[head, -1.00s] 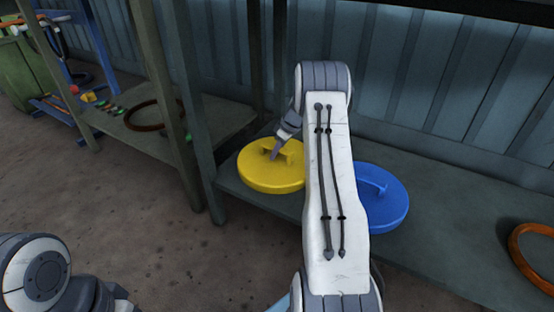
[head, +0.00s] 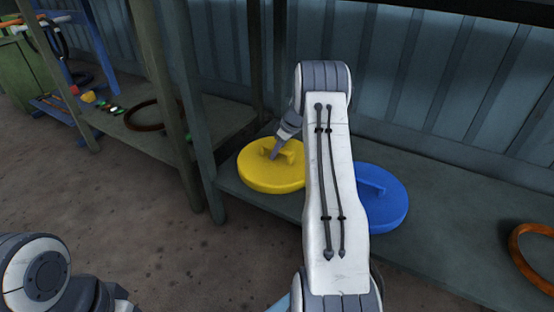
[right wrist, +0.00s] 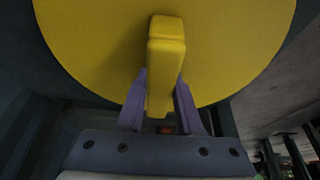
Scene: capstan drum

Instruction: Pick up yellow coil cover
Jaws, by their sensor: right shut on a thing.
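The yellow coil cover (head: 268,176) is a round disc with a raised handle. It is at the left end of the shelf in the head view, and its right edge meets my right arm in the picture. My right gripper (head: 275,154) is at the handle from above. In the right wrist view, the two fingers of the right gripper (right wrist: 160,100) are on either side of the yellow handle (right wrist: 165,60) and shut on it. The cover's disc (right wrist: 90,45) fills the top of that view. My left gripper is not visible; only part of the left arm shows at lower left.
A blue cover (head: 385,210) with a handle lies on the same shelf (head: 450,190), just right of my right arm. An orange ring (head: 530,255) lies at the far right. Shelf posts (head: 200,120) stand left of the yellow cover. Another ring (head: 155,115) lies on the left shelf.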

